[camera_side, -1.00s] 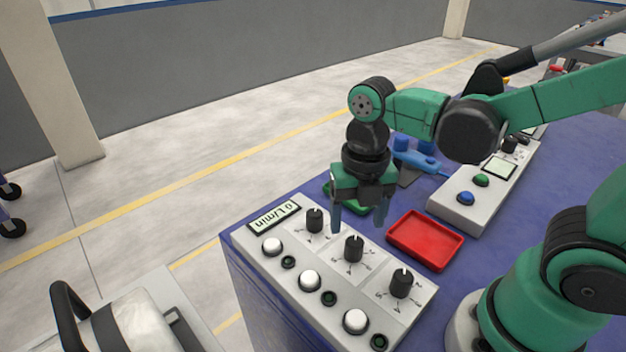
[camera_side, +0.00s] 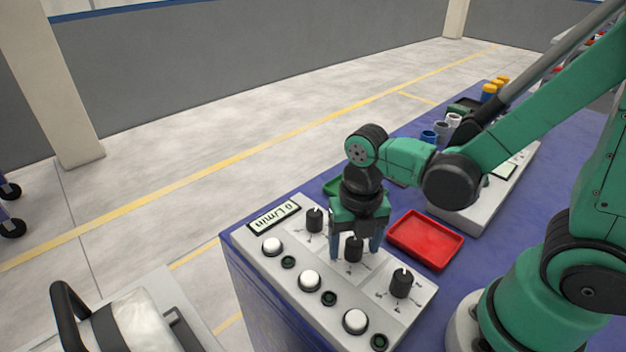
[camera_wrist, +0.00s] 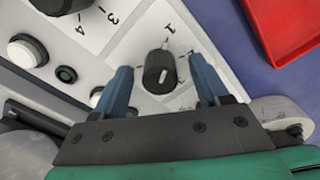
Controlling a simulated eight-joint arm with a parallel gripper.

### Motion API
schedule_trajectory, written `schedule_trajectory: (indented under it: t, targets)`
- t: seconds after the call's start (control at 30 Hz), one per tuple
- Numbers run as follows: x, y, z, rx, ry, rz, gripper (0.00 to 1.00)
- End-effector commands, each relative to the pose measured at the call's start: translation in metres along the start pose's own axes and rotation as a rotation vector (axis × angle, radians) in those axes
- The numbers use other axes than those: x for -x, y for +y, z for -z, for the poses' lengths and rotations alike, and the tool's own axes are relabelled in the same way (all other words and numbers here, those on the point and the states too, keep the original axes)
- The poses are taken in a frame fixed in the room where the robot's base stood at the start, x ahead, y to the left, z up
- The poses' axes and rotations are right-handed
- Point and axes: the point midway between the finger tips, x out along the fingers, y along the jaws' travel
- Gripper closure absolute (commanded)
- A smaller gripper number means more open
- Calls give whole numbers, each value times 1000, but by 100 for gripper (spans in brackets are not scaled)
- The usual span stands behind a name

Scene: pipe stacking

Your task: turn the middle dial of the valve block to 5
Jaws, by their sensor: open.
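The valve block (camera_side: 262,248) is a light grey panel with three black dials in a row, white buttons, small dark green lamps and a display reading 0 L/min. The middle dial (camera_side: 353,250) is a black knob with a white pointer mark; it also shows in the wrist view (camera_wrist: 160,72). There its mark points up toward the printed 1. My gripper (camera_side: 354,248) is open, with blue fingers straddling the middle dial from above. In the wrist view my gripper (camera_wrist: 161,85) has one finger on each side of the knob, with gaps showing between.
The other two dials, the far one (camera_side: 314,219) and the near one (camera_side: 401,283), stand close on either side. A red tray (camera_side: 426,240) lies just right of the block. A second grey panel (camera_side: 470,207) stands behind it.

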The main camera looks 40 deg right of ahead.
Motion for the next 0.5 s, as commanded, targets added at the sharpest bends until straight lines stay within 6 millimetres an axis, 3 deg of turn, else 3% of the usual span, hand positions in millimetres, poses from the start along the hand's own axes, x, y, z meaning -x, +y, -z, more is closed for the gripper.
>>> schedule_trajectory:
  t: [0.03,0.2,0.27,0.5]
  targets:
    - [0,0,0,0,0,0,38]
    - [0,0,0,0,0,0,86]
    - [0,0,0,0,0,0,100]
    - [0,0,0,-11,0,0,100]
